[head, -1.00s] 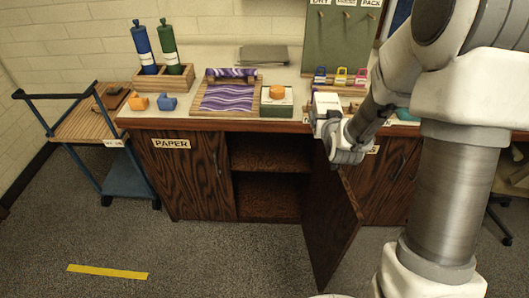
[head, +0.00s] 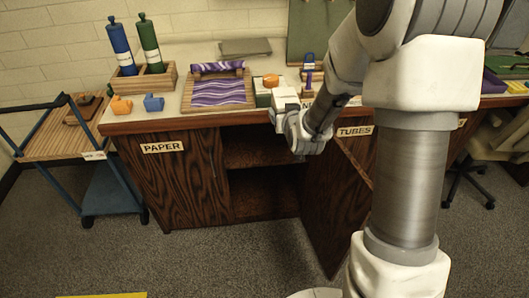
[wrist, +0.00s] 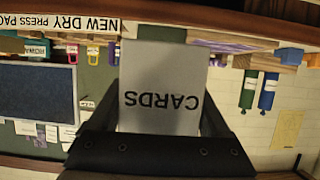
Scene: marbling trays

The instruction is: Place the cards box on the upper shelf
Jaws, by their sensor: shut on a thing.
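The cards box (wrist: 160,88) is a pale box marked CARDS, upside down in the wrist view. My gripper (wrist: 158,125) is shut on it, with a dark finger on each side. In the head view my gripper (head: 281,118) holds the white box (head: 290,98) near the counter's front edge, above and in front of the open cabinet. The cabinet's upper shelf (head: 258,165) shows as a dark brown board inside the opening, partly hidden by my arm. The upper compartment looks empty where visible.
The open cabinet door (head: 335,205) juts out to the right of the opening, beneath my arm. The closed PAPER door (head: 175,185) is on the left. The counter (head: 200,118) above holds a purple marbled tray (head: 218,106) and bottles. A blue cart (head: 75,150) stands left.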

